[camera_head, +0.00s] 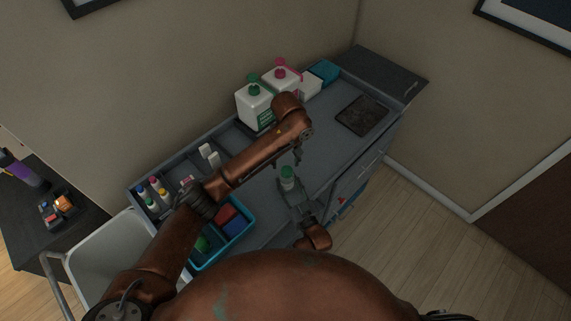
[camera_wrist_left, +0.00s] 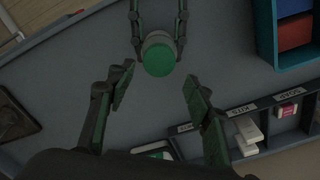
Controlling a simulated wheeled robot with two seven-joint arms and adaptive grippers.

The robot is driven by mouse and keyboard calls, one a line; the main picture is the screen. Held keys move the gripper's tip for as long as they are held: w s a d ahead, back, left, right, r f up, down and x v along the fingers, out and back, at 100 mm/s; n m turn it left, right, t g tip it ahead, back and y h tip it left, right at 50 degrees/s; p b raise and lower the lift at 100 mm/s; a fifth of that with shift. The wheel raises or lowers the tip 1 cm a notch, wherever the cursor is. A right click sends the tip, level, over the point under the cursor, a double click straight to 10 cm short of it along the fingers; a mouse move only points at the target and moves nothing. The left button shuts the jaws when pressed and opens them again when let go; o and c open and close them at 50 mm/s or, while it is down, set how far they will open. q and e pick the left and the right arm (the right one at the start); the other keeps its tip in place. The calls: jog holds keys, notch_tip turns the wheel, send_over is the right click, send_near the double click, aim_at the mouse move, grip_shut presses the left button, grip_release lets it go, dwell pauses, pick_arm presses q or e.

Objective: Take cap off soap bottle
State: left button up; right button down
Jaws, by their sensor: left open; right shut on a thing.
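The soap bottle (camera_head: 287,185) is a small pale bottle with a green cap (camera_head: 287,172) and stands in the middle of the vanity top. My right gripper (camera_head: 289,190) is shut on the bottle's body; its fingers also show on either side of it in the left wrist view (camera_wrist_left: 159,30). My left gripper (camera_head: 298,154) hangs just above and behind the cap, with nothing in it. In the left wrist view, the open left fingers (camera_wrist_left: 158,98) stand wide apart, with the green cap (camera_wrist_left: 158,55) just past their tips. Most of the bottle's body is hidden.
Large white bottles with green (camera_head: 255,104) and pink (camera_head: 281,78) tops stand at the back. A teal tray (camera_head: 250,229) with red and blue items lies left of the bottle. A labelled divided organizer (camera_wrist_left: 228,118) lines the back. A dark square mat (camera_head: 361,115) lies right.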

aim_at(287, 170)
pick_arm(q)
notch_tip(287, 170, up, 2)
jog(key=shift+c, duration=0.3)
jog(key=m, duration=0.3)
jog(key=r+m, duration=0.1)
jog(key=shift+w+d+m, duration=0.1)
jog(key=shift+d+m, duration=0.2)
jog(key=shift+d, duration=0.05)
jog(key=m, duration=0.4)
jog(key=r+m, duration=0.1)
jog(key=m, duration=0.1)
jog(key=shift+d+m, duration=0.35)
jog(key=shift+m, duration=0.05)
jog(key=m, duration=0.6)
jog(key=shift+s+a+r, duration=0.1)
jog(key=shift+s+r, duration=0.15)
jog(key=shift+r, duration=0.05)
jog(key=m, duration=0.6)
jog(key=shift+s+a+r, duration=0.15)
jog(key=shift+s+a, duration=0.15)
jog(key=shift+a, duration=0.05)
jog(key=shift+m, duration=0.3)
jog(key=shift+s+f, duration=0.1)
jog(key=shift+f, duration=0.15)
notch_tip(287, 170, down, 8)
jog(key=shift+r, duration=0.2)
